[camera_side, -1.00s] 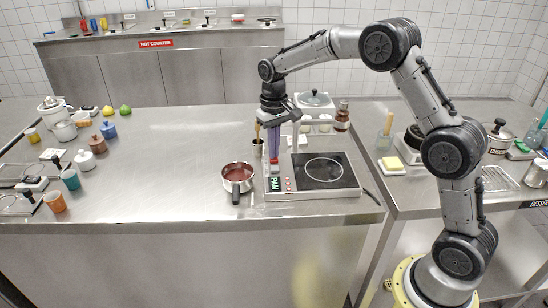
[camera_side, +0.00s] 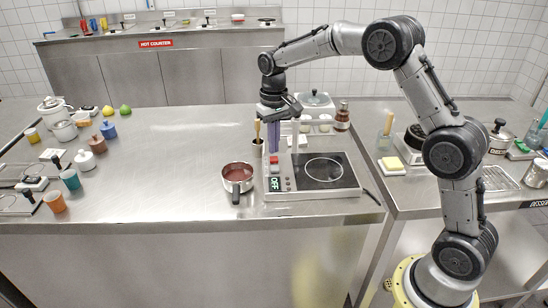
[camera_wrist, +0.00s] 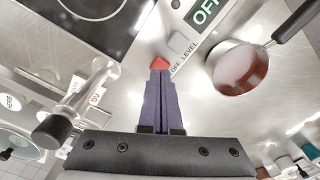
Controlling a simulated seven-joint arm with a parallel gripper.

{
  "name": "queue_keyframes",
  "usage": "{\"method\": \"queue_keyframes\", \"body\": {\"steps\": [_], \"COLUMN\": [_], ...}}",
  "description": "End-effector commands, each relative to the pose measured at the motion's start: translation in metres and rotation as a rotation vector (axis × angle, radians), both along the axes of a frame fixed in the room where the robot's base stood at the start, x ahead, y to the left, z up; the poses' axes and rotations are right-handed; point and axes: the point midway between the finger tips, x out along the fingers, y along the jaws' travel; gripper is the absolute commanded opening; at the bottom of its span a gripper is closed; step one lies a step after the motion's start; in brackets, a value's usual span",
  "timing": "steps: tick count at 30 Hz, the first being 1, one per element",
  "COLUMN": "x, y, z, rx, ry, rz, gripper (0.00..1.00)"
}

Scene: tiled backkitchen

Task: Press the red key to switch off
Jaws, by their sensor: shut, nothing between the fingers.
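The red key (camera_side: 274,160) is on the left strip of the hot plate (camera_side: 349,188). It also shows in the wrist view (camera_wrist: 159,64), partly hidden behind my fingertips. The display (camera_side: 276,184) at the front of that strip reads OFF; the wrist view shows the same word on the display (camera_wrist: 206,12). My gripper (camera_side: 274,150) points down with its purple fingers shut and empty, its tips just above the red key. In the wrist view the closed fingers (camera_wrist: 160,78) line up with the key.
A pot of red-brown contents (camera_side: 237,177) stands just left of the hot plate. A cup with a wooden utensil (camera_side: 257,147) stands behind the strip. A lidded pot (camera_side: 315,104) and a brown bottle (camera_side: 342,116) are at the back. The counter's middle left is clear.

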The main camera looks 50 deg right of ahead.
Motion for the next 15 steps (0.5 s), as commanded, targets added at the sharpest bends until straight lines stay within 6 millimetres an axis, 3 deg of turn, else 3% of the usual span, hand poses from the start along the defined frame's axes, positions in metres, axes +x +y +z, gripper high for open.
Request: {"method": "queue_keyframes", "body": {"steps": [15], "x": [0.001], "y": [0.0], "z": [0.038], "rx": [-0.001], "ry": [-0.003], "rz": [0.0], "gripper": [0.0]}}
